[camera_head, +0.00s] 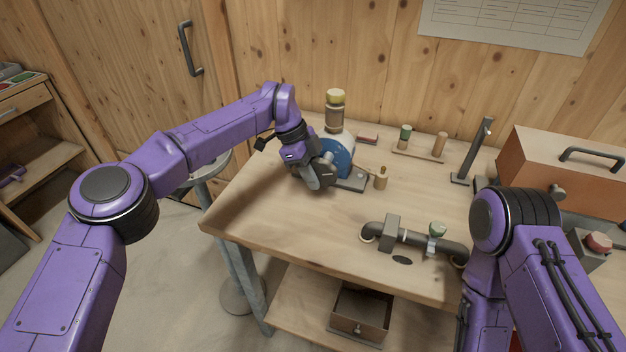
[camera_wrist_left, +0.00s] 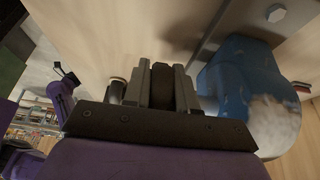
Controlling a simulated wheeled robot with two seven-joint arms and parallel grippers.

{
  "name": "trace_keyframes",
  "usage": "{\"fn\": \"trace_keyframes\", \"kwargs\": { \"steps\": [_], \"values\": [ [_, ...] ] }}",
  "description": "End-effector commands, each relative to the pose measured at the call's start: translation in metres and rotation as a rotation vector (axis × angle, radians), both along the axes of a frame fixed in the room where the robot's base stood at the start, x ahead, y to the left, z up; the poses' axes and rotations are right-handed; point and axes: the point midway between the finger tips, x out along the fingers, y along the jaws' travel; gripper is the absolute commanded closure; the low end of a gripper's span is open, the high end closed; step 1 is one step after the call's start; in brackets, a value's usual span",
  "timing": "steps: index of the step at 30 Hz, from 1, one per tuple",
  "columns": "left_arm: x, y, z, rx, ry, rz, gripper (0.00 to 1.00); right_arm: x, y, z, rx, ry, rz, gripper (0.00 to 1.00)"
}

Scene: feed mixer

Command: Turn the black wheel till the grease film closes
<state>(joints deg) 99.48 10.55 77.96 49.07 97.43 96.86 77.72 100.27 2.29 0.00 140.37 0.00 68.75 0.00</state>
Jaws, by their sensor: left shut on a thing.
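The feed mixer has a blue body (camera_head: 340,152) on a grey base plate (camera_head: 352,183), with a yellow-capped brown jar (camera_head: 335,110) on top. My left gripper (camera_head: 318,178) is at its front left side and covers the wheel in the head view. In the left wrist view, the left gripper's fingers (camera_wrist_left: 163,88) are shut on a dark piece between them, the black wheel (camera_wrist_left: 162,80), of which only a narrow part shows. The blue body also shows in the left wrist view (camera_wrist_left: 235,80), close beside the fingers. The grease film cannot be made out. My right gripper is out of view.
A small brass-coloured piece (camera_head: 381,178) stands right of the mixer. A dark pipe with a valve (camera_head: 410,237) lies at the table's front. Behind are a peg board (camera_head: 419,156), a grey post (camera_head: 473,150) and an orange box (camera_head: 560,170). The mid-table is mostly clear.

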Motion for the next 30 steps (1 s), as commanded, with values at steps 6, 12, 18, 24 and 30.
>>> {"fn": "trace_keyframes", "kwargs": {
  "steps": [6,12,18,24,30],
  "values": [
    [0.0,-0.001,-0.004,-0.114,0.035,0.002,1.0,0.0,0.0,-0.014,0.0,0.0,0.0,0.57],
    [0.0,-0.002,-0.003,-0.171,0.054,0.002,1.0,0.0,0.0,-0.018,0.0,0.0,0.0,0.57],
    [0.0,-0.002,-0.002,-0.189,0.06,0.002,1.0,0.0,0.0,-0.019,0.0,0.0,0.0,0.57],
    [0.0,-0.002,-0.002,-0.189,0.06,0.002,1.0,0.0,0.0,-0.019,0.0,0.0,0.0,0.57],
    [0.0,-0.002,-0.002,-0.189,0.06,0.002,0.53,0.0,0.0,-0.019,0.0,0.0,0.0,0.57]
  ]
}}
